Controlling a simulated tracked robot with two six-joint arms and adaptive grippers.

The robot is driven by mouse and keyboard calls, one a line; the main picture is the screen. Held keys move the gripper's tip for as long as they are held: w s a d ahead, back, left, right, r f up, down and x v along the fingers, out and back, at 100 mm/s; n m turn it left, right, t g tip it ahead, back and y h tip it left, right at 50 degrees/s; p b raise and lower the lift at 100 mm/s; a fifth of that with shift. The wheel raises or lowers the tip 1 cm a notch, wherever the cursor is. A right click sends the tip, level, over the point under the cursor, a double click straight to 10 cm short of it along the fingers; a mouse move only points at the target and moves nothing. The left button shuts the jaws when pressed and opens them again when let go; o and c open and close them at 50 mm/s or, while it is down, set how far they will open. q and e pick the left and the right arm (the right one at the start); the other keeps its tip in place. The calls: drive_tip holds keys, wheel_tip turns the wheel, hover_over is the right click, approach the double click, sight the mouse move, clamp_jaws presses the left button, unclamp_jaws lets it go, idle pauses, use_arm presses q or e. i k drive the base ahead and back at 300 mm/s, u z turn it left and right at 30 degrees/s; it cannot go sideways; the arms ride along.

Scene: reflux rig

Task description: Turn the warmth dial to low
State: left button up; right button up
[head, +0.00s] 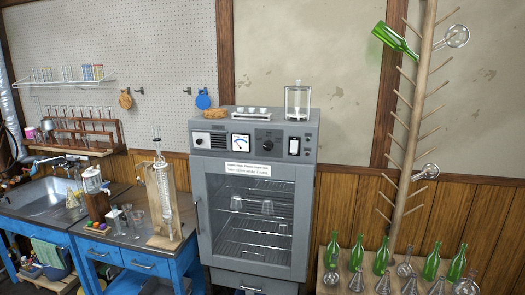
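A grey drying oven (310,200) stands against the wall in the middle of the view. On its top front panel is a black round dial (266,145), likely the warmth dial. Its markings and pointer are too small to read. A white panel with a small knob (199,142) sits at the panel's left end. A gauge with a needle (240,142) is left of the dial, and a black-and-white switch (294,146) is right of it. The oven's glass door is shut. Neither of my grippers is in view.
A lidded glass jar (298,102) and small items stand on the oven's top. A blue bench (130,260) with a sink and glassware is at left. A drying tree (412,130) and green bottles (381,257) are at right.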

sight(268, 146)
drive_tip(key=z, duration=0.1)
drive_tip(key=i, duration=0.15)
drive_tip(key=u, duration=1.5)
drive_tip(key=i, duration=2)
drive_tip(key=z, duration=1.6)
drive_tip(key=i, duration=0.55)
drive_tip(key=u, duration=0.2)
drive_tip(key=k, duration=0.55)
